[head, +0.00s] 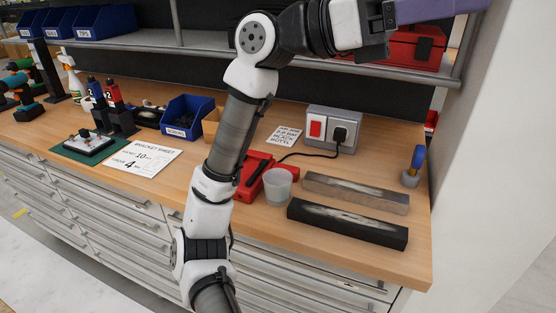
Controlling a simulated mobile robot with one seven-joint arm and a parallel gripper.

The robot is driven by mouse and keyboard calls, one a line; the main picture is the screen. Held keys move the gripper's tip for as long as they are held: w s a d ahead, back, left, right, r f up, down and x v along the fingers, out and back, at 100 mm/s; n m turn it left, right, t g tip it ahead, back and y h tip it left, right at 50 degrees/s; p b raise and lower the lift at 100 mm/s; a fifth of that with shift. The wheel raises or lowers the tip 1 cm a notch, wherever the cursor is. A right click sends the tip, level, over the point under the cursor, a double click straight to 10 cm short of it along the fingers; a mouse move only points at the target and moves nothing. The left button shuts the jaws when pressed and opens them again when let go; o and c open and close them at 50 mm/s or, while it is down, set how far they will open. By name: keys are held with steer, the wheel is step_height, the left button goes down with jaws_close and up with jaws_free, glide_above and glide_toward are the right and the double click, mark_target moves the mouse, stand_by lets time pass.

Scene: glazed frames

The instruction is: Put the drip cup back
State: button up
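A small translucent whitish cup (278,187), which looks like the drip cup, stands upright on the wooden bench near its front. It is just right of my arm, beside a red tool or tray (252,178). My gripper (388,22) is high at the top right, in front of the shelf and well above the cup, not touching it. A purple piece (435,9) extends right from the gripper and is cut by the frame's top edge. I cannot tell whether it is held or part of the gripper. The fingertips are not clear.
Two long bars, one grey (355,194) and one black (348,224), lie right of the cup. Behind are a socket box (333,130) with a plugged cable and a note (284,135). A blue bin (187,117) stands left. A metal shelf (215,41) overhangs the bench.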

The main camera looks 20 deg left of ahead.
steer(key=w+d+f+n+t+y, duration=0.35)
steer(key=w+f+y, duration=0.35)
steer(key=w+f, duration=0.4)
steer(key=n+g+y+b, duration=0.25)
steer(key=n+y, duration=0.25)
steer(key=y, duration=0.9)
glide_above(278, 180)
steer(key=s+d, duration=0.1)
steer(key=s, duration=0.1)
step_height(278, 180, down, 15)
steer(key=shift+t, duration=0.4)
steer(key=shift+s+f+p, duration=0.2)
steer(key=shift+f+p, duration=0.25)
steer(key=shift+f, duration=3)
steer(key=shift+s+f+p, duration=0.2)
steer(key=shift+f+p, duration=0.2)
steer(key=shift+f, duration=3)
steer(key=shift+c, duration=0.3)
